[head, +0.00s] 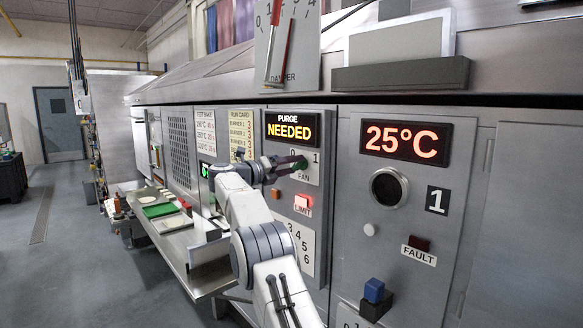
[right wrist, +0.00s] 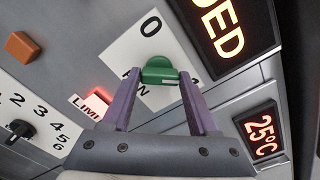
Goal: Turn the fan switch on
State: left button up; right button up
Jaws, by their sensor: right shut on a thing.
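The fan switch is a green knob (right wrist: 159,68) on a white plate (right wrist: 121,56) marked 0, with FAN partly hidden below. In the head view the plate (head: 309,172) shows 0 on the left, 1 on the right and FAN underneath. My right gripper (head: 292,163) reaches the plate from the left. In the right wrist view its two purple fingers (right wrist: 160,79) stand on either side of the green knob and are shut on it. I cannot tell which number the knob points to. My left gripper is not in view.
Above the switch a display (head: 291,129) reads PURGE NEEDED. A red LIMIT lamp (head: 301,204) glows below. To the right are a 25°C display (head: 405,140), a FAULT lamp (head: 419,243) and a blue knob (head: 374,290). A shelf (head: 178,224) with trays juts out at left.

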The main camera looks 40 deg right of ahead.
jog(key=shift+f, duration=0.15)
jog(key=o, duration=1.4)
jog(key=shift+a, duration=0.1)
jog(key=shift+a, duration=0.25)
jog(key=a+b, duration=0.1)
jog(key=a, duration=0.2)
jog(key=a+b, duration=0.1)
jog(key=a, duration=0.2)
jog(key=a+b, duration=0.1)
jog(key=a, duration=0.2)
jog(key=shift+s+a, duration=0.4)
